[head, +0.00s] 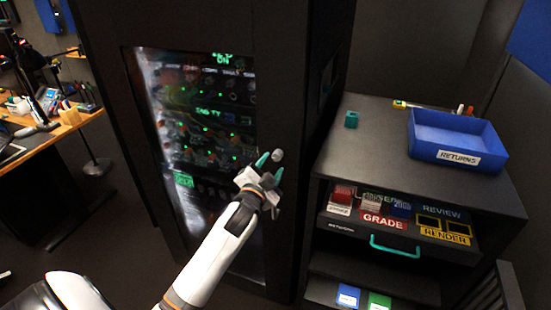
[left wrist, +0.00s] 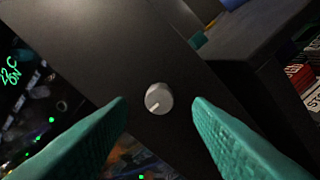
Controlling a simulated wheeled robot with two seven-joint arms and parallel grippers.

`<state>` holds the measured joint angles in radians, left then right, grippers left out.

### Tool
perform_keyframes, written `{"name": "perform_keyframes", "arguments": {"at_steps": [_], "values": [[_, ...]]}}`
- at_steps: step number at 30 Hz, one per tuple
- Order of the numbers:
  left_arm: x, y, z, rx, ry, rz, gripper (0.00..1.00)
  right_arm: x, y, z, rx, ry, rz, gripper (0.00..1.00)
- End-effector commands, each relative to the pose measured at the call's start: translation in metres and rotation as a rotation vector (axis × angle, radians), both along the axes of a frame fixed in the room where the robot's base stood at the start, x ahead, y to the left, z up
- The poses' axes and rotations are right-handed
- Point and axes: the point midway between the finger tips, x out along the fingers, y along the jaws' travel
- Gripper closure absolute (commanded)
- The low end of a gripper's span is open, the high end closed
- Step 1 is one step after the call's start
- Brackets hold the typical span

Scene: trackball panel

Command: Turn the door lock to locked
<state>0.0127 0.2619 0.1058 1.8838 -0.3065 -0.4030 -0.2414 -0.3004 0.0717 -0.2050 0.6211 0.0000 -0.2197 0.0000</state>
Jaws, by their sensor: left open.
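The door lock is a small round grey knob (head: 277,155) on the black frame of the cabinet door, right of the glass. In the left wrist view the knob (left wrist: 159,98) sits between the fingers, and a pale mark on its face points down and left. My left gripper (head: 271,167) is open, with its teal fingertips close to the knob. In the left wrist view the fingers (left wrist: 160,108) stand apart on both sides of the knob, with a visible gap on each side. I cannot tell its exact distance in depth. My right gripper is not in view.
The cabinet's glass door (head: 210,120) shows green-lit equipment. To the right stands a dark drawer unit (head: 390,130) with a blue RETURNS tray (head: 428,153) on top and an open drawer with a teal handle (head: 395,248). A wooden desk (head: 60,133) is at far left.

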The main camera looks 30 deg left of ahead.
Motion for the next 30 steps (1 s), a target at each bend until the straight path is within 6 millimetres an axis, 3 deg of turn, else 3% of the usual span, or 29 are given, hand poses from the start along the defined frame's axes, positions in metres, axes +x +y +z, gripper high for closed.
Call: {"name": "perform_keyframes", "arguments": {"at_steps": [6, 17, 26, 30], "values": [[0.026, 0.007, 0.001, 0.000, 0.000, 0.000, 0.54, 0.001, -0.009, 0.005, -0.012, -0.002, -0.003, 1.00], [0.032, 0.008, 0.000, 0.000, -0.001, -0.001, 0.54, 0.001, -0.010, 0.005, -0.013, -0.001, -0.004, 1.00], [0.031, 0.008, 0.000, 0.000, 0.000, 0.000, 0.98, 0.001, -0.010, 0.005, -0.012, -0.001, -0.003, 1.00], [0.031, 0.008, 0.000, -0.005, -0.001, 0.000, 0.98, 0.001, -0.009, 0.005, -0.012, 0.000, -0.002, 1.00]]}}
